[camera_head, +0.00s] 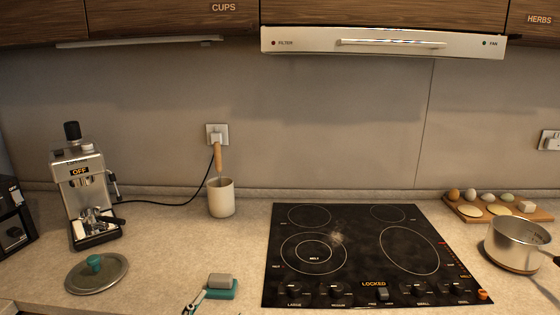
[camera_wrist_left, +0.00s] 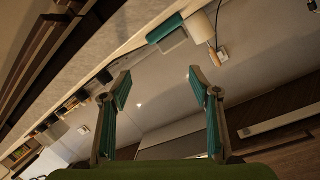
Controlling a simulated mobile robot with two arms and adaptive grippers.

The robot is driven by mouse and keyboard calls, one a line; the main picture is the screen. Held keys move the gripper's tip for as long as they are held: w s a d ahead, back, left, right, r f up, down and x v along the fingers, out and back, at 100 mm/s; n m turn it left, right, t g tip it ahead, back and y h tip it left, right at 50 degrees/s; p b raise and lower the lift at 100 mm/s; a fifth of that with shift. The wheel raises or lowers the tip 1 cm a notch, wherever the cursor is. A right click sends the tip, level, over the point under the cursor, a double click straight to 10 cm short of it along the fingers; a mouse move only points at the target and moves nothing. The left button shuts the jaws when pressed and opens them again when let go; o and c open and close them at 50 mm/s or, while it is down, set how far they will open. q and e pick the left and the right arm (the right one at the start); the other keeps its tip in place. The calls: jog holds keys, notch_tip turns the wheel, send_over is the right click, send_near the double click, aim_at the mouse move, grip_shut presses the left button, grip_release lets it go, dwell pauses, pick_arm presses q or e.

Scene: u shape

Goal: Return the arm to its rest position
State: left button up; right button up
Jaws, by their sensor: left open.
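My left gripper (camera_wrist_left: 160,88) shows in the left wrist view with its two teal-padded fingers spread wide. Nothing is between them. The wrist view is strongly tilted, with the grey wall behind the fingers and the counter edge running diagonally above them.
The counter holds an espresso machine (camera_head: 84,190), a teal-knobbed lid (camera_head: 97,274), a utensil crock (camera_head: 221,198), a teal-and-grey block (camera_head: 222,287), a black cooktop (camera_head: 365,255), a steel pot (camera_head: 515,245) and a board (camera_head: 535,214) with eggs. A hood (camera_head: 383,43) hangs above.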

pick_arm(q)
jog(key=s+a+f+n+g+y, duration=0.1)
jog(key=s+a+f+n+g, duration=0.15)
jog(key=s+f, duration=0.4)
jog(key=s+a+f+n+g, duration=0.1)
jog(key=s+a+f+g, duration=0.3)
jog(key=f, duration=0.4)
jog(key=s+a+f+n+g, duration=0.1)
jog(key=s+f+g, duration=0.2)
jog(key=s, duration=0.5)
jog(key=s+f+n+g, duration=0.1)
jog(key=s+f+g, duration=0.25)
jog(key=s, duration=0.45)
notch_tip(320, 180, down, 26)
jog(key=s, duration=0.2)
jog(key=s+a+f+g, duration=0.1)
jog(key=s+a+f, duration=0.2)
jog(key=s+f, duration=1.3)
jog(key=shift+s+f+g+y, duration=0.25)
jog(key=shift+s+g+y, duration=0.05)
jog(key=shift+s, duration=0.1)
jog(key=shift+m, duration=0.25)
